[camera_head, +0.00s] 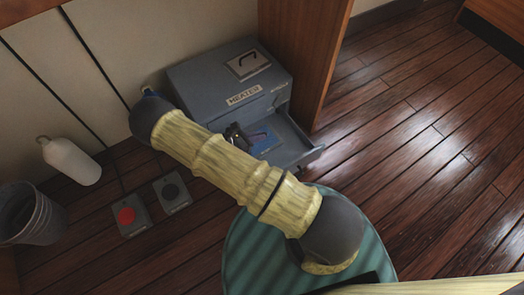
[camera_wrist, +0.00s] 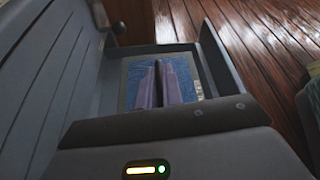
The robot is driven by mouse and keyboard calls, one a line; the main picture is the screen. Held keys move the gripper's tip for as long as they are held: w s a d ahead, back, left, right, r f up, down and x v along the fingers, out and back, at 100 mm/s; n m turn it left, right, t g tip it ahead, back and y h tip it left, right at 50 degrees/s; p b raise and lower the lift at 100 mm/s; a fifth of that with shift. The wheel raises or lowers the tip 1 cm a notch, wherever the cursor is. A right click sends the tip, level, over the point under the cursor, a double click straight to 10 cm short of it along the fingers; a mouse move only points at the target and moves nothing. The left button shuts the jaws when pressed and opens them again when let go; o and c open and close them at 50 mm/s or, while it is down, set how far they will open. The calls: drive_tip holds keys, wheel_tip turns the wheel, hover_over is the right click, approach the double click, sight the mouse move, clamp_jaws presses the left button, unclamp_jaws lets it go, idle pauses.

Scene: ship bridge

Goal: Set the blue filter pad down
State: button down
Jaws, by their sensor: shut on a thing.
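The blue filter pad (camera_head: 264,141) is at the open drawer (camera_head: 305,156) of the grey heater (camera_head: 205,77). In the wrist view the flat blue pad (camera_wrist: 133,82) lies within the outline of the drawer walls (camera_wrist: 213,60). My gripper (camera_head: 240,137) is over the drawer, beside the heater front. In the wrist view its two fingers (camera_wrist: 160,72) are close together and shut on the pad, covering its middle. I cannot tell whether the pad touches the drawer floor.
A wooden panel (camera_head: 305,55) stands right of the heater. A white bottle (camera_head: 70,160), a grey bin (camera_head: 30,215), a red-button box (camera_head: 128,214) and a dark-button box (camera_head: 171,192) are at left. Open plank floor (camera_head: 430,130) lies at right.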

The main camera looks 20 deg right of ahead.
sight(258, 145)
wheel_tip(258, 145, down, 6)
drive_tip(key=b, duration=0.4)
drive_tip(key=shift+f, duration=0.1)
drive_tip(key=shift+f, duration=0.1)
wheel_tip(258, 145, down, 4)
drive_tip(key=b, duration=0.3)
drive_tip(key=shift+r, duration=0.2)
drive_tip(key=c, duration=1.5)
unclamp_jaws()
drive_tip(key=shift+c, duration=0.2)
